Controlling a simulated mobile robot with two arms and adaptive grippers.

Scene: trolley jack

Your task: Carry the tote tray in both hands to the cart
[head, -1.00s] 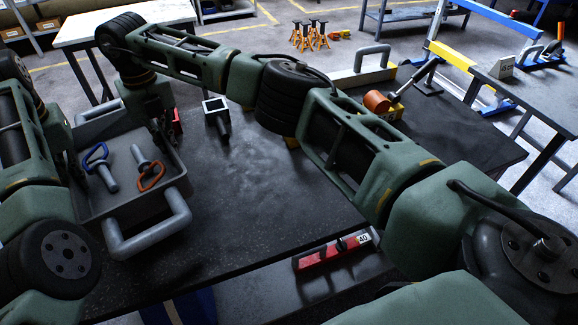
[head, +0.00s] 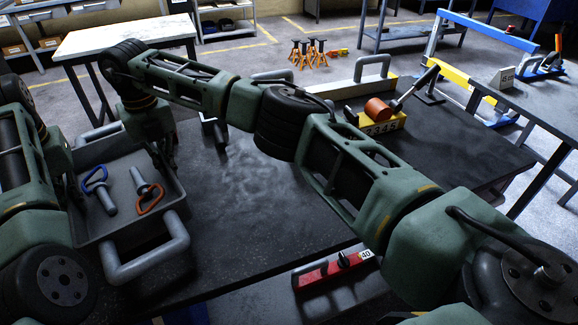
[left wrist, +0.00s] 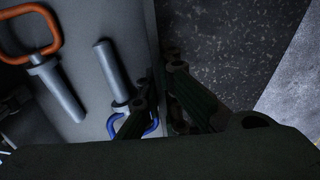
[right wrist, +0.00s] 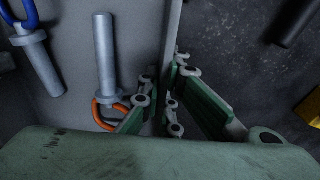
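The grey tote tray (head: 148,266) stands at the left of the dark table, its tube handles at the near and far ends. A blue-handled pin (head: 101,190) and an orange-handled pin (head: 147,192) lie inside. My left gripper (left wrist: 158,78) straddles the tray's left wall, one finger on each side, and looks closed on it. My right gripper (right wrist: 167,82) straddles the right wall the same way. In the head view, the right gripper (head: 163,165) is partly hidden by its arm. I cannot tell which object is the cart; a pale-topped table (head: 125,35) stands behind the tray.
Orange jack stands (head: 311,52) are on the floor beyond. Bare tabletop lies right of the tray.

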